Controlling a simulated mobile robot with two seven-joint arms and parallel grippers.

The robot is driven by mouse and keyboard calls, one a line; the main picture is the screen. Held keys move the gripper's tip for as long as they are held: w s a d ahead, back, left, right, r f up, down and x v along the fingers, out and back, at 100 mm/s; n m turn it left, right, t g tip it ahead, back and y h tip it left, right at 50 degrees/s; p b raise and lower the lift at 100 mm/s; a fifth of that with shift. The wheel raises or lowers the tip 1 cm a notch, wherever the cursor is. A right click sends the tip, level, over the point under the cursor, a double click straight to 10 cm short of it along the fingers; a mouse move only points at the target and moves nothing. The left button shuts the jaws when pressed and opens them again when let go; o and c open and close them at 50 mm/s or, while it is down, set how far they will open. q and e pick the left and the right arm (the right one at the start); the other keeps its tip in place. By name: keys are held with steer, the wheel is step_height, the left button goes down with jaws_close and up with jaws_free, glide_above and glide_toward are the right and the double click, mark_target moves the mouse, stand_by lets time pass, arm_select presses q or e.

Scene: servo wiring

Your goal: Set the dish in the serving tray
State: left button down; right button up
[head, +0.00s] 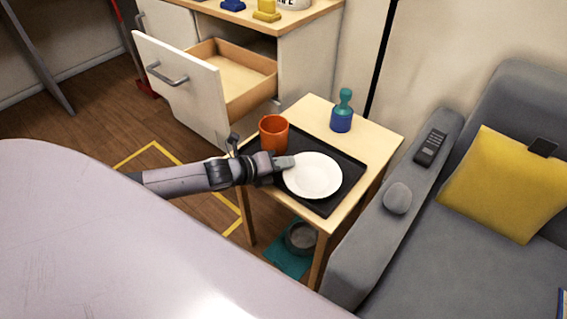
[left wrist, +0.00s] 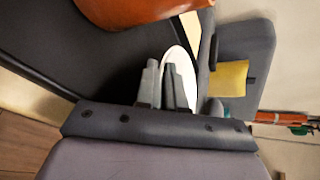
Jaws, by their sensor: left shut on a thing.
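A white dish (head: 315,177) lies over the right part of the black serving tray (head: 325,208) on the small wooden table. The dish also shows edge-on in the left wrist view (left wrist: 181,66). My left gripper (head: 285,162) reaches in from the left and is shut on the near-left rim of the dish. In the left wrist view its two fingers (left wrist: 166,88) meet at the rim. The dish looks level with the tray, but I cannot tell whether its underside touches it. My right gripper is not in view.
An orange cup (head: 273,133) stands on the tray's left part, close to my left gripper. A blue and teal bottle (head: 342,112) stands on the table (head: 376,137) behind the tray. An open drawer (head: 235,77) is at the back left. A grey sofa (head: 420,225) stands right of the table.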

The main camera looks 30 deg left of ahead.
arm_select(q)
steer(key=c, duration=1.5)
jaws_free()
steer(key=shift+s+a+r, duration=0.2)
steer(key=shift+s, duration=0.25)
steer(key=p+v, duration=0.3)
steer(key=v, duration=0.8)
steer(key=s+d+f+n+y, duration=0.1)
steer(key=s+d+n, duration=0.3)
steer(key=n, duration=0.5)
steer(key=s+d+f+n+g, duration=0.1)
steer(key=s+d+f+n, duration=0.2)
steer(key=n, duration=0.6)
steer(key=s+d+f+n+g+y, duration=0.1)
steer(key=s+d+f+n, duration=0.1)
steer(key=s+d+n, duration=0.2)
steer(key=d+n, duration=0.3)
steer(key=n, duration=0.1)
steer(key=shift+s+d+n+y, duration=0.25)
steer(key=shift+s+n+y, duration=0.05)
steer(key=shift+s+n, duration=0.1)
